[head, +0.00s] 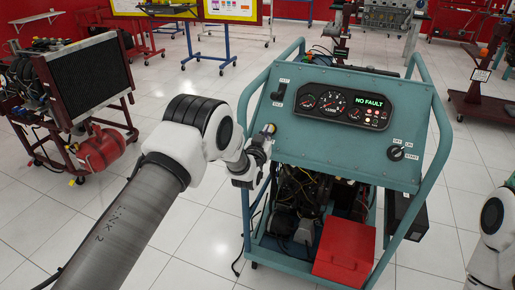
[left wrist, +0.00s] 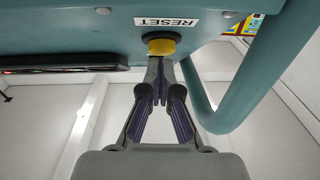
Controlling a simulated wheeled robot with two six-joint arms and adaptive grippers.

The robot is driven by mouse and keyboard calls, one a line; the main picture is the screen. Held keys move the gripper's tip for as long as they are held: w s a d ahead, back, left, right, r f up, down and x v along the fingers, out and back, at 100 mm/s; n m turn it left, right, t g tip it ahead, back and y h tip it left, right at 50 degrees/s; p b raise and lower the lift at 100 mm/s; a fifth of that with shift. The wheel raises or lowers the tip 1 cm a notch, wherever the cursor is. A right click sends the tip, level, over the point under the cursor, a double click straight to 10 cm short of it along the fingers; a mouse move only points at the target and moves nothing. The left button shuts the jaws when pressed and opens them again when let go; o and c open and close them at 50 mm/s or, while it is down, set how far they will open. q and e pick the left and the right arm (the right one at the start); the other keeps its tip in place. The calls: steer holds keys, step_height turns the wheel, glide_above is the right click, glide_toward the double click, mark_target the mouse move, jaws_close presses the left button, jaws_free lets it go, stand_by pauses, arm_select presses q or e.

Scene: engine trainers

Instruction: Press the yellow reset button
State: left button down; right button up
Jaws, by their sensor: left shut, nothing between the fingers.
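The yellow reset button (left wrist: 161,46) sits on the teal panel (left wrist: 95,38) below a white RESET label (left wrist: 167,22) in the left wrist view. My left gripper (left wrist: 160,62) is shut and empty, its fingertips at the button's lower edge; I cannot tell whether they touch or press it. In the head view the left gripper (head: 268,133) is at the panel's left side, and a bit of the button (head: 271,127) shows by the fingertips. The gauge display (head: 369,102) reads NO FAULT. Part of my right arm shows at the right edge; its gripper is out of view.
The teal tube frame (head: 440,128) surrounds the panel, close to the left gripper. A fault lever (head: 279,92) and a key switch (head: 396,153) are on the panel. A red box (head: 344,258) is low on the trainer. A radiator stand (head: 88,82) is at left.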

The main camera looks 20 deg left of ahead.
arm_select(q)
steer(key=s+r+b, duration=0.1)
steer(key=s, duration=1)
steer(key=shift+s+d, duration=0.2)
arm_select(e)
steer(key=shift+s+f, duration=0.25)
steer(key=shift+s, duration=0.4)
arm_select(q)
steer(key=shift+r, duration=0.15)
